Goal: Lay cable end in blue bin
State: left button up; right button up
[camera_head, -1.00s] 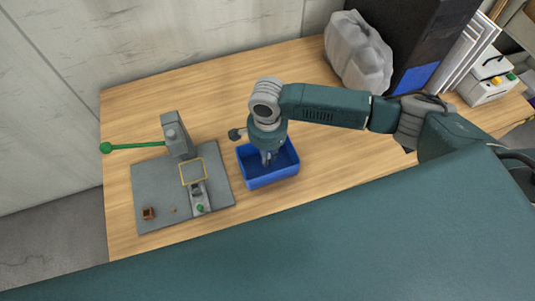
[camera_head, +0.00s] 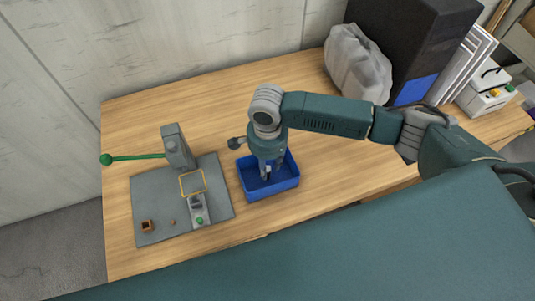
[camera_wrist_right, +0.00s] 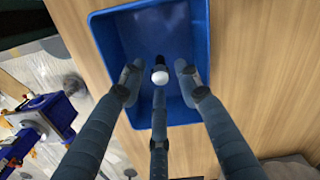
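The blue bin (camera_head: 270,192) stands on the table right of the grey plate, and its blue wall also shows in the right wrist view (camera_wrist_right: 202,50). My right gripper (camera_head: 268,175) points down into the bin. Its three fingers (camera_wrist_right: 158,80) are spread apart in the right wrist view. Between them is a small dark piece with a white round end (camera_wrist_right: 160,77), over the bin floor; it looks like the cable end. I see gaps between it and the side fingers; whether it touches the middle finger or floor is unclear. My left gripper is not in view.
A grey plate (camera_head: 160,195) with a press and green-knobbed lever (camera_head: 135,158) lies left of the bin. The table behind the bin is clear.

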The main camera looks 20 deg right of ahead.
aim_at(268, 168)
notch_tip(268, 168, up, 10)
jog(key=b, duration=0.1)
jog(key=shift+r, duration=0.2)
dwell(0.5)
